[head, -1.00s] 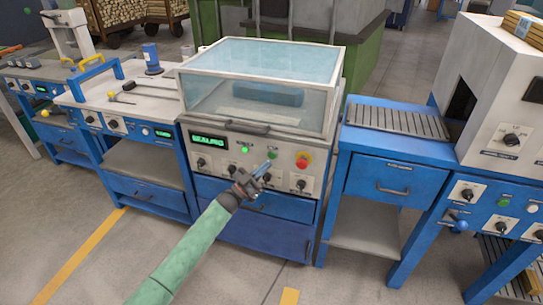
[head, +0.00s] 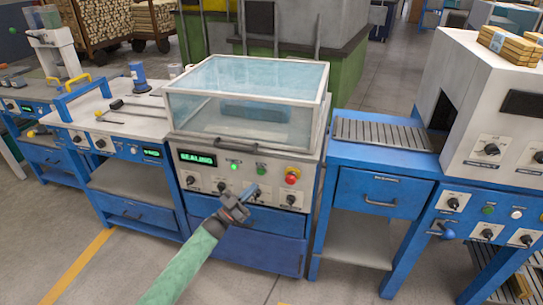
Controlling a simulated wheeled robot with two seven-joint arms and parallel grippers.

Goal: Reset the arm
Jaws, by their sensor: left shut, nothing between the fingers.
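My left gripper (head: 250,194) is in front of the control panel of the sealing machine (head: 295,160). It is shut, with nothing seen between its fingers. My left arm in a green sleeve comes up from the bottom edge. The machine's clear lid (head: 250,75) is down, and its display (head: 198,159) reads "SEALING". A green button (head: 234,167) looks lit. Whether the gripper touches the panel cannot be told. My right gripper is not in view.
A bench (head: 120,102) with tools and a blue bottle (head: 138,73) stands left of the machine. A blue roller table (head: 372,151) and a white tunnel machine (head: 475,85) stand right. The floor (head: 130,270) in front is open.

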